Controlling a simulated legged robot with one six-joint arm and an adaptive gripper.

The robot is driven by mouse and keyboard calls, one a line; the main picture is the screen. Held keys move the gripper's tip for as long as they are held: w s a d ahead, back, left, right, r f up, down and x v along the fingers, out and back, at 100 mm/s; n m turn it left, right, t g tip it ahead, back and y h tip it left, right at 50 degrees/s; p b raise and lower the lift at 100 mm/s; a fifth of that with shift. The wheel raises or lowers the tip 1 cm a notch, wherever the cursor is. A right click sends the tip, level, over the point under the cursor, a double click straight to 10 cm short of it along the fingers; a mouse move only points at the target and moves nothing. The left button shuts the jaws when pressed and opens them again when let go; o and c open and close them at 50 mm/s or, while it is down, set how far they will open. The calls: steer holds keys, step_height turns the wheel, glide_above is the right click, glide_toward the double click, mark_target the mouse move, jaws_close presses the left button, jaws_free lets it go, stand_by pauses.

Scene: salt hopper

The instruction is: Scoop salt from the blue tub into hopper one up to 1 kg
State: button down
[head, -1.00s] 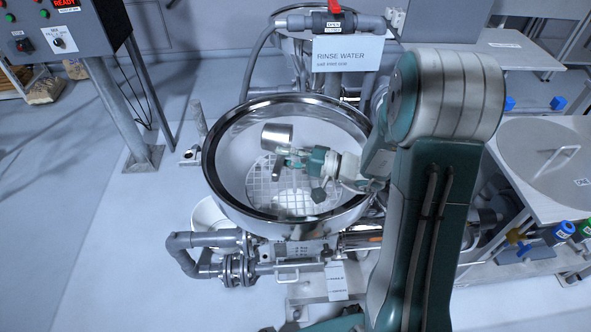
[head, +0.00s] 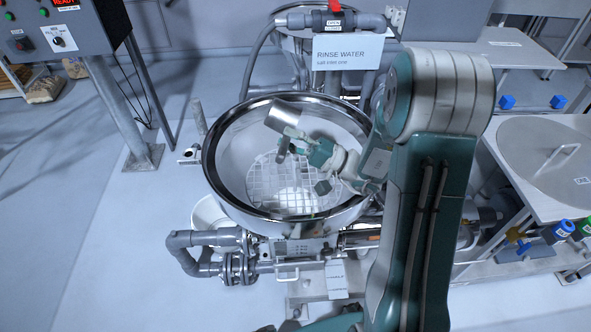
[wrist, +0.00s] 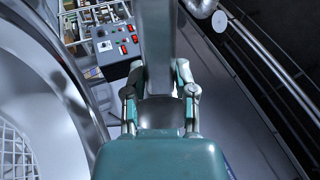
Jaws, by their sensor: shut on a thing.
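The hopper (head: 226,196), a wide round steel bowl with a bright rim, stands in the middle of the head view. A white grid (head: 268,185) lies inside it, with a white patch that looks like salt (head: 294,198) on it. My gripper (head: 298,141) is over the bowl, shut on a metal scoop (head: 289,113). The scoop is tilted, above the back part of the bowl; its inside is hidden, so I cannot tell what it holds. In the wrist view, the fingers of my gripper (wrist: 158,92) flank the grey scoop (wrist: 158,45). I see no blue tub.
A rinse water sign (head: 347,51) and pipe with a red valve handle (head: 334,6) stand behind the hopper. A control box (head: 62,38) on a post is at left. Grey pipes (head: 205,238) run below. A table with a round lid (head: 548,150) is at right.

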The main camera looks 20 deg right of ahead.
steer(key=w+a+f+g+h+b, duration=0.2)
steer(key=w+a+f+g+h, duration=0.1)
steer(key=h, duration=0.7)
steer(key=w+a+f+g+h+b, duration=0.2)
steer(key=a+f+g+h, duration=0.4)
steer(key=a+h, duration=0.3)
steer(key=shift+w+a+g+h, duration=0.15)
steer(key=shift+w+g+h, duration=0.4)
steer(key=shift+h, duration=0.15)
stand_by(0.9)
stand_by(0.8)
